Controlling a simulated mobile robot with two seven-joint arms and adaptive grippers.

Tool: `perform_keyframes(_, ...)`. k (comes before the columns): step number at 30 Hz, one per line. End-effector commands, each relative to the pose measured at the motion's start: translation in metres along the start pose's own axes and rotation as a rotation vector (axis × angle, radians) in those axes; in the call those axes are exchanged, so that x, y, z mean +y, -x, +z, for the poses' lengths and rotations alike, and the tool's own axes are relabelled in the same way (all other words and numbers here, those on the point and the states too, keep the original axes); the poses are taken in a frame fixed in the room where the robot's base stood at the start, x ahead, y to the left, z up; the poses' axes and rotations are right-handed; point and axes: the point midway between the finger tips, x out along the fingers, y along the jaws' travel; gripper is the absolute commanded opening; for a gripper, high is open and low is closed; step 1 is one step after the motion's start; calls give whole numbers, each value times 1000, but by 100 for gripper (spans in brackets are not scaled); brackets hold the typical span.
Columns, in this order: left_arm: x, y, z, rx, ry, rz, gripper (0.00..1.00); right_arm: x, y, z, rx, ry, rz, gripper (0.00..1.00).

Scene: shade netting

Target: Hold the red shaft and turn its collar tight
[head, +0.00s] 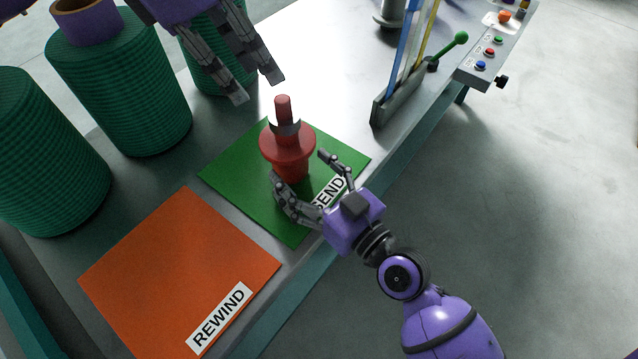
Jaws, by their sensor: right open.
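The red shaft (291,171) stands upright on the green SEND mat (232,173). My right gripper (299,168) is open, with one finger on each side of the shaft's lower body. I cannot tell whether the fingers touch it. My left gripper (256,93) is above and left of the shaft top, its fingers apart with nothing between them. The shaft's base is partly hidden by the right gripper's finger.
An orange REWIND mat (180,270) lies at the front left. Several green ribbed spools (120,85) line the left side. A grey slotted rack (408,95) with coloured strips and a green lever (450,50) stands at the right edge, near a button panel (485,58).

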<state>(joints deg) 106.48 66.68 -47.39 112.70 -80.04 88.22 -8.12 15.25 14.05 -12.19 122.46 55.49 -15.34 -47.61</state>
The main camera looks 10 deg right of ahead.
Motion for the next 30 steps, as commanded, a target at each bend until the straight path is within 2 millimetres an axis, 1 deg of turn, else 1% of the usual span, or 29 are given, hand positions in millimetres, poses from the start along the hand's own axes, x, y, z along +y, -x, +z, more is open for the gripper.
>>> perform_keyframes(1, 0, 0, 0, 0, 0, 0, 31, 0, -6, 0, 2, -2, 2, 75)
perform_keyframes(3, 0, 0, 0, 0, 0, 0, 31, 0, -12, 0, 1, -2, 1, 75)
perform_keyframes(6, 0, 0, 0, 0, 0, 0, 31, 1, -17, 0, 0, -2, 1, 75)
perform_keyframes(14, 0, 0, 0, 0, 0, 0, 31, 0, -18, 0, -1, 0, 0, 75)
perform_keyframes(17, 0, 0, 0, 0, 0, 0, 31, 0, -18, 0, -1, 0, 0, 65)
perform_keyframes(30, 0, 0, 0, 0, 0, 0, 31, 0, -18, 0, -1, -1, 0, 7)
